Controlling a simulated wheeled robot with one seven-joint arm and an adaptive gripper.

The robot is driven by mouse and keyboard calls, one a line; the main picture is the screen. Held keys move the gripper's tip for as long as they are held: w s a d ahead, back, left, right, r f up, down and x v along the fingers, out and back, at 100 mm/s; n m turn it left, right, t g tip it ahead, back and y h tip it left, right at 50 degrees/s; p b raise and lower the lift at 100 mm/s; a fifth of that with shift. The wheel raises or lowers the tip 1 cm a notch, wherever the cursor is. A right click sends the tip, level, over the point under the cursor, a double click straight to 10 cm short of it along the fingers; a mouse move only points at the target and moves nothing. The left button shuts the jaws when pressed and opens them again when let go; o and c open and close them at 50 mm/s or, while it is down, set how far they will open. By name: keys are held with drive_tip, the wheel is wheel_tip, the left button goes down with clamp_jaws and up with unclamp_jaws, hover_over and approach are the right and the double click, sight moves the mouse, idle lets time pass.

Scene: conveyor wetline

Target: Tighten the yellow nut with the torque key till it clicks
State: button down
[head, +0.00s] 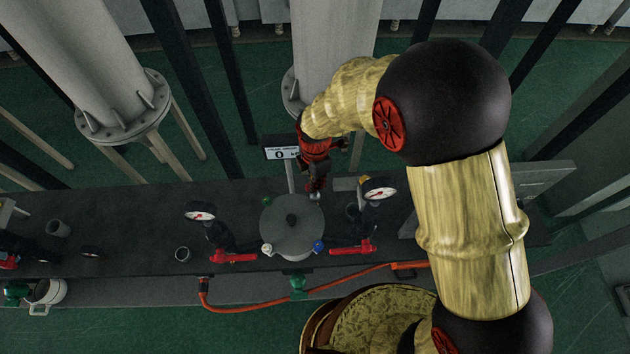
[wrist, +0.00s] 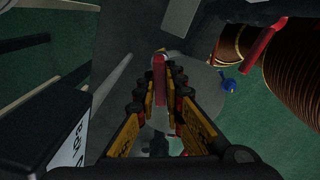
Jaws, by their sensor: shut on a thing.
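My gripper (head: 316,180) is over the far right rim of a round grey lid (head: 291,228). In the wrist view its two fingers (wrist: 161,95) are shut on the torque key, whose red handle (wrist: 160,75) shows between them. In the head view the key's lower end reaches down to the lid's edge. The yellow nut cannot be made out; the gripper and key cover that part of the rim. A green nut (head: 267,201), a white nut (head: 267,248) and a blue nut (head: 318,246) sit around the lid; the blue one also shows in the wrist view (wrist: 228,84).
A small sign (head: 281,153) stands just behind the lid, close to my gripper. Pressure gauges (head: 200,212) (head: 380,190) and red valve levers (head: 233,258) (head: 352,247) flank it. An orange hose (head: 300,300) runs along the front of the dark bench (head: 130,225).

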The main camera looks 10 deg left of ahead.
drive_tip(key=shift+n, duration=0.6)
drive_tip(key=c, duration=1.8)
unclamp_jaws()
drive_tip(key=shift+r+p, duration=2.05)
drive_tip(key=shift+r, duration=1.4)
drive_tip(key=shift+c, duration=0.2)
